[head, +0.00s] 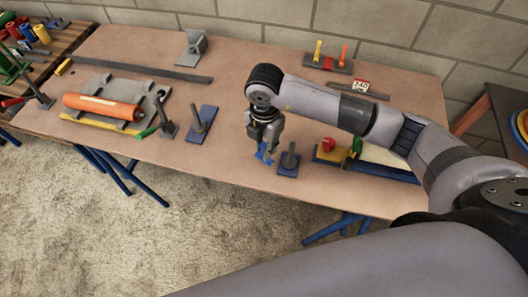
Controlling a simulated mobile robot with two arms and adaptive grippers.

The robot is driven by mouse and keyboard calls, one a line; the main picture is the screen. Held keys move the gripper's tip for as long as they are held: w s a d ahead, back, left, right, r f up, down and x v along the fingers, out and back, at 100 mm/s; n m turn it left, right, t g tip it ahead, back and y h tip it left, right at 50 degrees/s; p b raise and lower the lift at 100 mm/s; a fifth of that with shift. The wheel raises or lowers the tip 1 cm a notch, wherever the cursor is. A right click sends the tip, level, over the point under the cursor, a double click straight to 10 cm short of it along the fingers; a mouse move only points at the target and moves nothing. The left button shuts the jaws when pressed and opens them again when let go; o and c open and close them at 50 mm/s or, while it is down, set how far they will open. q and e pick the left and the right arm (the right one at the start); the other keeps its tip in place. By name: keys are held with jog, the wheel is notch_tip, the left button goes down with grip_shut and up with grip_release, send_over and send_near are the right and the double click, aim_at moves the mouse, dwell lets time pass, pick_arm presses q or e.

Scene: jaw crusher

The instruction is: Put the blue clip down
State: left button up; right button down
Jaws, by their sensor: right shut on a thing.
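The blue clip (263,154) is a small bright blue piece in the head view, low over or on the brown tabletop (240,110), near its front edge. My right gripper (265,146) points down and is shut on the clip. The fingers hide part of the clip, and I cannot tell whether it touches the table. My left gripper is not in view.
A blue plate with a grey post (289,160) stands just right of the clip. Another post on a blue plate (200,121) stands left. An orange cylinder (101,106) lies further left. A red knob (327,145) sits at right.

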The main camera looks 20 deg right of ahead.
notch_tip(320, 180, down, 5)
jog(key=shift+r, duration=0.1)
dwell(0.3)
jog(key=shift+f, duration=0.2)
jog(key=shift+f, duration=0.15)
jog(key=c, duration=1.4)
grip_release()
jog(key=shift+c, duration=0.2)
